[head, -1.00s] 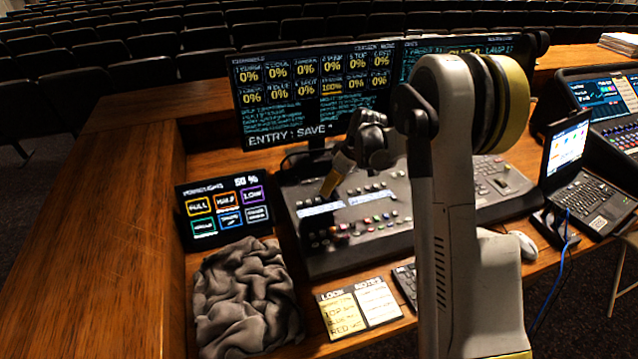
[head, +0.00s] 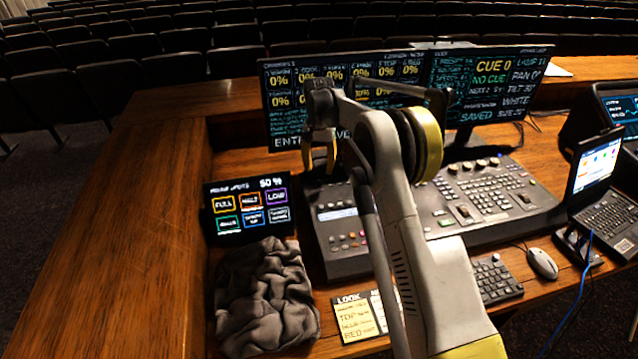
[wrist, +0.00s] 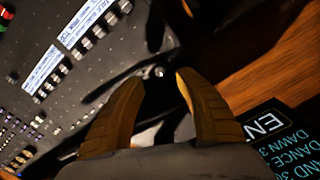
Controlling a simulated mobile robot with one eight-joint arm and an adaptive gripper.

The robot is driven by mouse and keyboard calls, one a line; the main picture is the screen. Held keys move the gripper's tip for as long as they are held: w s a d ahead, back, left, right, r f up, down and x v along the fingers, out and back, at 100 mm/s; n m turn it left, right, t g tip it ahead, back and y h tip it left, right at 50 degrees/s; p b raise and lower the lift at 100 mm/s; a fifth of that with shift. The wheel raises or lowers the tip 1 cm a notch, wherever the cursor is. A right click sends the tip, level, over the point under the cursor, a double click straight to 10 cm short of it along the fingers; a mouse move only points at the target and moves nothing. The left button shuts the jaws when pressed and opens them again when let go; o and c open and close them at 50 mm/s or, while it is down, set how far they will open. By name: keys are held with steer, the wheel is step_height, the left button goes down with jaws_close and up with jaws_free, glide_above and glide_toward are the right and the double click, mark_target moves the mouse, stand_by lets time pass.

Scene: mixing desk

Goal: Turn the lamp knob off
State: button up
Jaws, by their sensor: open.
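My gripper (head: 319,160) points down with its two yellow-brown fingers apart and nothing between them, over the back left corner of the mixing console (head: 440,222). In the wrist view, the open fingertips of my gripper (wrist: 160,76) frame a small shiny round piece (wrist: 159,71) on the dark panel. I cannot tell for certain that this is the lamp knob. The fingers look above it, apart from it. In the head view my arm hides that part of the console, and no lamp knob can be made out there.
Two monitors (head: 490,88) stand behind the console, close to my gripper. A small touch panel (head: 250,207) and a crumpled grey cloth (head: 265,300) lie to the left. A keyboard (head: 495,280), mouse (head: 542,263) and laptop (head: 597,168) are to the right.

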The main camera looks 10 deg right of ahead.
mark_target(319, 181)
step_height(319, 181, down, 6)
steer(key=shift+r+b, duration=0.1)
steer(key=shift+b, duration=0.55)
jaws_close()
